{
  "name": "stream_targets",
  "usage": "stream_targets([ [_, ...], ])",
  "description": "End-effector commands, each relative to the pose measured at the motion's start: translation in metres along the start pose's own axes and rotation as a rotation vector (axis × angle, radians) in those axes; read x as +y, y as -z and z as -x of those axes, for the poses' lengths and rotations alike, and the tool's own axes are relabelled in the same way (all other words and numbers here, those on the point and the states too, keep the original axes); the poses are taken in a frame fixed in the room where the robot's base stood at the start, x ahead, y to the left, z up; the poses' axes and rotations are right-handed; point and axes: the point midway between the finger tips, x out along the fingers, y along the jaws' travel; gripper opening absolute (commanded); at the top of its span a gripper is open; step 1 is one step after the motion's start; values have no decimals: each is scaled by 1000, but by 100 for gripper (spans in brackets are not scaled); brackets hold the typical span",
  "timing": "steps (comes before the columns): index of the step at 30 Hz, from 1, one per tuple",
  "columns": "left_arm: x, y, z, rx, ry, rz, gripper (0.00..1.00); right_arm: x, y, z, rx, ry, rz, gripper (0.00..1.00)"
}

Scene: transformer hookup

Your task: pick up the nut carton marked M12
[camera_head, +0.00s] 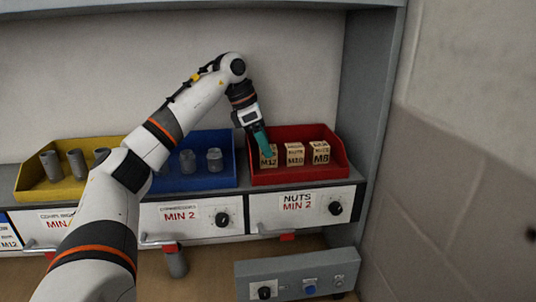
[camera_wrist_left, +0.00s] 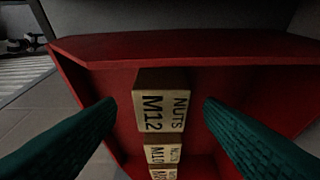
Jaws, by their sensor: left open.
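The nut carton marked M12 (camera_head: 268,159) is a small tan box at the left end of a row of three in the red bin (camera_head: 343,166). In the left wrist view the M12 carton (camera_wrist_left: 161,106) stands between my two teal fingers, with a gap on each side. My left gripper (camera_head: 263,146) reaches down into the bin from above, open and empty, its fingertips at the carton and covering part of it in the head view. My right gripper is not in view.
The M10 carton (camera_head: 294,155) and M8 carton (camera_head: 320,152) stand to the right in the same bin. A blue bin (camera_head: 210,181) with grey parts and a yellow bin (camera_head: 30,190) are to the left. A shelf side panel (camera_head: 365,100) rises at the right.

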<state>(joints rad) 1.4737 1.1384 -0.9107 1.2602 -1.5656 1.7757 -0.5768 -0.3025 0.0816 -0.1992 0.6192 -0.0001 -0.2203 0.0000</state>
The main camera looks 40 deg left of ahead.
Motion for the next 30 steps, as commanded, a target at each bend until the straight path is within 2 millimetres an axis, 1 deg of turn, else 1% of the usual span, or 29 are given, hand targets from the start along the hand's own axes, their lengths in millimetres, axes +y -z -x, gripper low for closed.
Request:
stream_targets([
  [1,-1,0,-6,-5,-3,1,62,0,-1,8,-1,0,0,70],
  [3,0,-1,-18,-4,-3,0,62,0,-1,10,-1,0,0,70],
  [6,-1,-1,-28,-2,-2,0,62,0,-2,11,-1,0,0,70],
  [9,-1,-1,-32,0,0,0,62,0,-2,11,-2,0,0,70],
  [14,-1,-1,-33,1,0,0,62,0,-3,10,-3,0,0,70],
  [15,-1,-1,-33,0,0,0,59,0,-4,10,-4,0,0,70],
  [17,-1,-1,-33,0,0,0,49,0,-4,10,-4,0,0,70],
  [24,-1,-1,-32,0,0,0,9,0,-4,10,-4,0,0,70],
  [25,-1,0,-32,1,1,0,7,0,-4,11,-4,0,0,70],
  [30,-1,0,-32,1,1,0,7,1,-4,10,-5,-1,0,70],
])
